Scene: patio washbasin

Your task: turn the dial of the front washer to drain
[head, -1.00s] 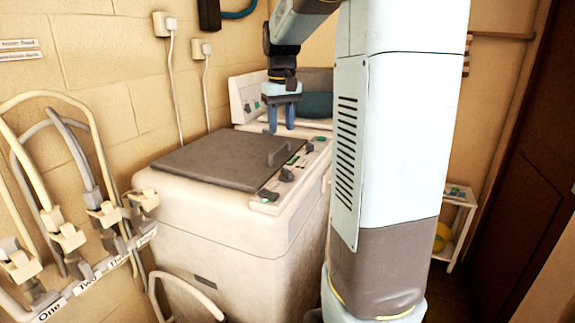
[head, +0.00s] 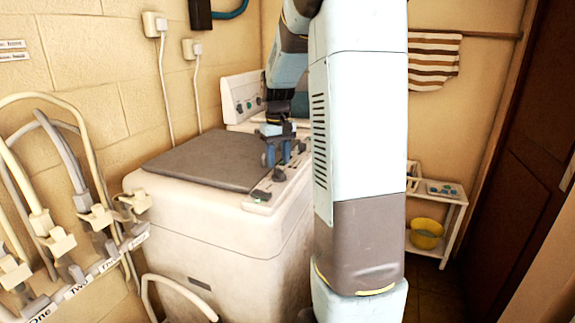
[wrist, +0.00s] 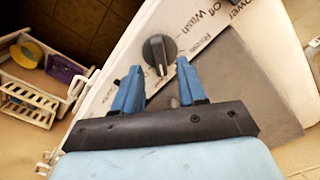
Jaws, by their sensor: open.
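The front washer (head: 225,240) is a cream box with a dark lid (head: 205,160) and a control strip along its right top edge. A dark dial (head: 279,174) shows on that strip, just below my gripper (head: 277,156). In the wrist view, a round black dial (wrist: 158,52) with a pale pointer lies just beyond and between the tips of my open gripper (wrist: 158,70). Printed words including "off" and "Wash" run beside this dial. My fingers are spread and hold nothing. Whether they touch the dial, and where "drain" is, I cannot tell.
A rear washer (head: 240,98) stands against the back wall, partly behind my arm. Hoses (head: 62,160) hang on the left wall above a labelled rail. A white shelf (head: 448,205) with a yellow bowl (head: 427,228) stands to the right, near a dark door (head: 515,165).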

